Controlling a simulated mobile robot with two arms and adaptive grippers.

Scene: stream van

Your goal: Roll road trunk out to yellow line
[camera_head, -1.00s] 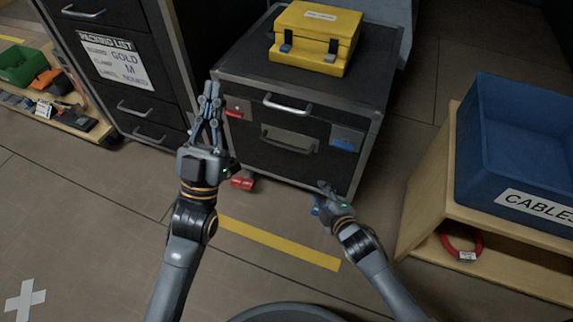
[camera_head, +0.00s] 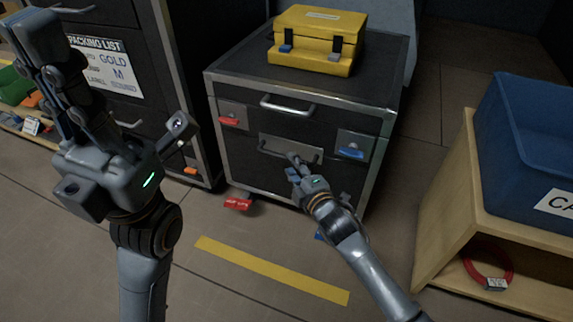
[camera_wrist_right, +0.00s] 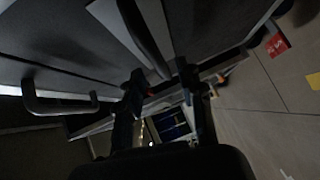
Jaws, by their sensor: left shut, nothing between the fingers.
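The black road trunk (camera_head: 245,165) with metal edges stands behind the yellow line (camera_head: 272,270), apart from it. Its front has an upper silver bar handle (camera_head: 287,107) and a lower recessed handle plate (camera_head: 280,147). My right gripper (camera_head: 296,162) is at the lower handle plate. In the right wrist view (camera_wrist_right: 162,85) its fingers are apart, with a dark bar reaching between them; contact is unclear. My left gripper (camera_head: 65,75) is raised close to the head camera at left, away from the trunk, shut and empty.
A yellow case (camera_head: 318,40) sits on the trunk. Red (camera_head: 238,203) and blue (camera_head: 319,235) tabs show low at the trunk's base. A dark drawer cabinet (camera_head: 150,120) stands left. A wooden shelf (camera_head: 450,210) with a blue bin (camera_head: 530,140) stands right.

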